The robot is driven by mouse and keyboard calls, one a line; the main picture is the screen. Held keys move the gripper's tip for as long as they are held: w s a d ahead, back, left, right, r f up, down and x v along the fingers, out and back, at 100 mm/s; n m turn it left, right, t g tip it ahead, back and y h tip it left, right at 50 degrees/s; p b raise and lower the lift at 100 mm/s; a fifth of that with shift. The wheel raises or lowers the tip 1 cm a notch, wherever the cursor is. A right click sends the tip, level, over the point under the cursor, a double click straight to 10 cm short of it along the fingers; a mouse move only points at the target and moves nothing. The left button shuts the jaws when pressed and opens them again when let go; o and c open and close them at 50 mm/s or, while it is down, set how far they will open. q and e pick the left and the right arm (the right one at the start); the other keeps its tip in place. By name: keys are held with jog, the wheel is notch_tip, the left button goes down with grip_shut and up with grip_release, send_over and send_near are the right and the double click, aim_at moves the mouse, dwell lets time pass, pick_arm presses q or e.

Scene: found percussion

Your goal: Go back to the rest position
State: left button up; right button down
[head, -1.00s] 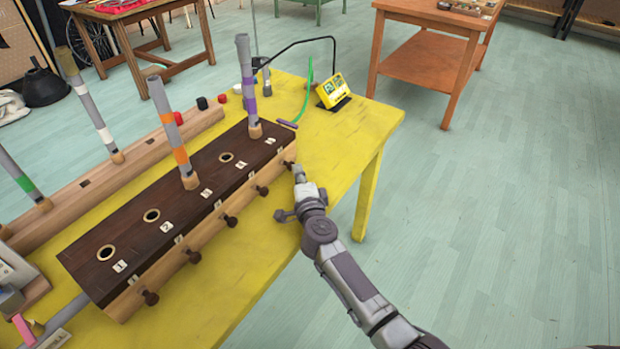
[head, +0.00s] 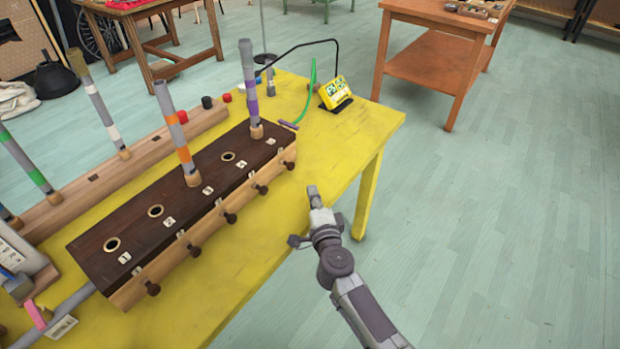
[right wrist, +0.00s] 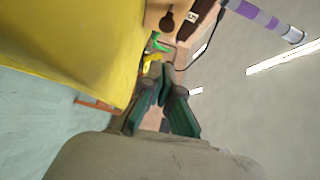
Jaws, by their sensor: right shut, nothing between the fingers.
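My right gripper (head: 313,192) is shut and empty. It is in front of the right end of the dark wooden box (head: 130,232), apart from it, above the front edge of the yellow table (head: 352,138). The box has numbered round holes and several dark knobs along its front. Two banded pipes stand upright in it, one with an orange band (head: 182,152) and one with a purple band (head: 251,92). In the right wrist view the gripper's green fingers (right wrist: 165,105) show close together with nothing held, and a knob (right wrist: 166,22) shows beyond. My left gripper is not in view.
A pale wooden rack (head: 90,188) with more pipes stands behind the box. A yellow device (head: 334,92) and a green curved strip (head: 309,95) are at the table's far end. A brown table (head: 428,62) stands farther back. The floor at right is clear.

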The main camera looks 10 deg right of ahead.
jog(key=s+a+r+n+g+y, duration=0.1)
jog(key=s+a+n+g+y, duration=0.3)
jog(key=s+n, duration=0.5)
jog(key=s+a+n+g+y, duration=0.25)
jog(key=s+n+y, duration=0.25)
jog(key=s+n, duration=0.4)
jog(key=s+d+f+n+g+h, duration=0.1)
jog(key=s+d+f+g+h, duration=0.3)
jog(key=s+d, duration=0.5)
jog(key=s+d+f+g+h, duration=0.2)
jog(key=s+d+g+h, duration=0.25)
jog(key=s+d, duration=0.45)
notch_tip(320, 180, down, 26)
jog(key=s, duration=0.1)
jog(key=s+d+f+g+h+p, duration=0.1)
jog(key=s+d+f, duration=0.1)
jog(key=s+f, duration=1.3)
jog(key=shift+s+n+g, duration=0.3)
jog(key=shift+s, duration=0.55)
